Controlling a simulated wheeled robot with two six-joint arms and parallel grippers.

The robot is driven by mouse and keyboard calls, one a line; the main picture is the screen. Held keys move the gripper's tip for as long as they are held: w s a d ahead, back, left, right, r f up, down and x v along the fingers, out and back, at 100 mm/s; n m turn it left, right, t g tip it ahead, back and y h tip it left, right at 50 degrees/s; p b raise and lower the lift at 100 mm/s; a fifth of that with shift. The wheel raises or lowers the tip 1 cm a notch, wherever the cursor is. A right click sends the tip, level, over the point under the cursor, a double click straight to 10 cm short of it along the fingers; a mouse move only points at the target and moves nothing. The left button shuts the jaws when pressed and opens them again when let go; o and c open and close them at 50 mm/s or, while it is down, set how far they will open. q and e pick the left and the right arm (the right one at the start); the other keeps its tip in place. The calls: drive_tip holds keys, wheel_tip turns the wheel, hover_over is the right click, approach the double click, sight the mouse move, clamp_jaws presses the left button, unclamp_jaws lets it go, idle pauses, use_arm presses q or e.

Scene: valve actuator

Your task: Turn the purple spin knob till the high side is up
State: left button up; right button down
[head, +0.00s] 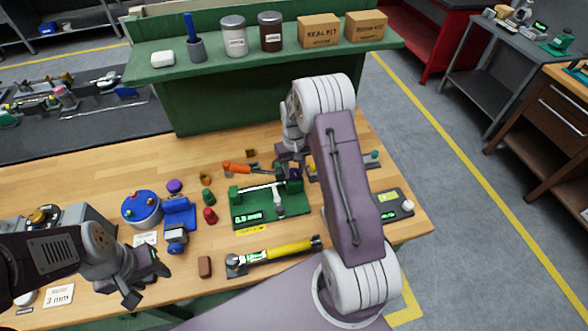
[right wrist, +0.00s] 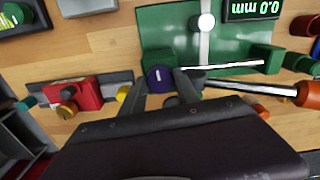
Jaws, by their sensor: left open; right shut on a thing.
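The purple spin knob (right wrist: 160,78), dark with a small white mark, sits at the end of a green fixture (right wrist: 172,28) in the right wrist view. My right gripper (right wrist: 160,88) is shut on this knob, one finger on each side. In the head view the green fixture (head: 252,212) stands on the bench, and my right gripper (head: 294,170) is at its back right corner, with the knob mostly hidden there. I cannot tell which side of the knob is high. My left gripper (head: 148,282) is open and empty over the bench's front left.
A loose purple knob (head: 174,185) lies near a blue vise-like block (head: 180,213). A yellow-handled tool (head: 288,250) lies in front of the fixture. An orange-handled tool (head: 237,168) lies behind it. A red block (right wrist: 84,93) sits beside my right gripper.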

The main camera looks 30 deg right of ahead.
drive_tip(key=m, duration=0.5)
drive_tip(key=shift+m, duration=0.3)
drive_tip(key=m, duration=0.9)
drive_tip(key=shift+a, duration=0.1)
drive_tip(key=shift+w+m, duration=0.1)
drive_tip(key=shift+m, duration=2.2)
drive_tip(key=c, duration=0.9)
unclamp_jaws()
